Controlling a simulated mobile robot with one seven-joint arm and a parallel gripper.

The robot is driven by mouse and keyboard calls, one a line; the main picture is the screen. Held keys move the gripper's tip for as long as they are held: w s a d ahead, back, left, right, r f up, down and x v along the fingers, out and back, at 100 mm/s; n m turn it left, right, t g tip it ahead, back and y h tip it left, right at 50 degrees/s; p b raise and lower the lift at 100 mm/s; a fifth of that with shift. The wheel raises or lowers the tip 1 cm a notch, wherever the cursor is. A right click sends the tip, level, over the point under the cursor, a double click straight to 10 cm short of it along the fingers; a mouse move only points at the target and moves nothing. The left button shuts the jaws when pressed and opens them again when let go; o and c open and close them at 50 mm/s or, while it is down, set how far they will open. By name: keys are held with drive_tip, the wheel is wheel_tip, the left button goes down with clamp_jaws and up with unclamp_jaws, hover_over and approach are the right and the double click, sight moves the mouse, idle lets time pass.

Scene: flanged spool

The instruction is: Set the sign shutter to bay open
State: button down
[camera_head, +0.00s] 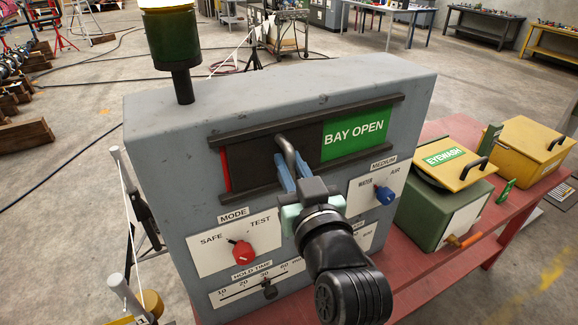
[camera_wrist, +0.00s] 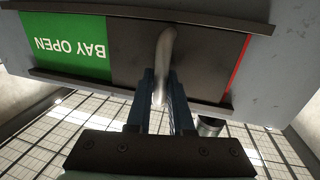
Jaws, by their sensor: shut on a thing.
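The sign shutter (camera_head: 258,170) is a dark sliding plate between two black rails on the grey cabinet's front. It covers the left and middle of the sign window. The green BAY OPEN panel (camera_head: 356,133) shows to its right, and a thin red strip shows at its left edge. In the wrist view the shutter (camera_wrist: 205,65) lies beside the green panel (camera_wrist: 68,47), with the lettering upside down. My gripper (camera_head: 285,175) is shut on the shutter's curved metal handle (camera_head: 288,150). The blue fingers (camera_wrist: 160,98) are on either side of the handle (camera_wrist: 164,50).
Below the sign are a red MODE knob (camera_head: 243,252), a blue MEDIUM knob (camera_head: 385,195) and a HOLD TIME slider (camera_head: 269,289). A green lamp post (camera_head: 175,45) stands on top. A green EYEWASH box (camera_head: 440,195) and a yellow box (camera_head: 525,150) sit at right on the red table (camera_head: 485,245).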

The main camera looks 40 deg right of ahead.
drive_tip(key=shift+w+a+r, duration=0.15)
drive_tip(key=shift+a+r, duration=0.15)
drive_tip(key=shift+r, duration=0.15)
drive_tip(key=c, duration=0.9)
unclamp_jaws()
drive_tip(key=shift+o, duration=0.5)
drive_tip(key=shift+a+f, duration=0.1)
drive_tip(key=shift+f, duration=0.15)
drive_tip(key=p+v, duration=0.3)
drive_tip(key=v, duration=1)
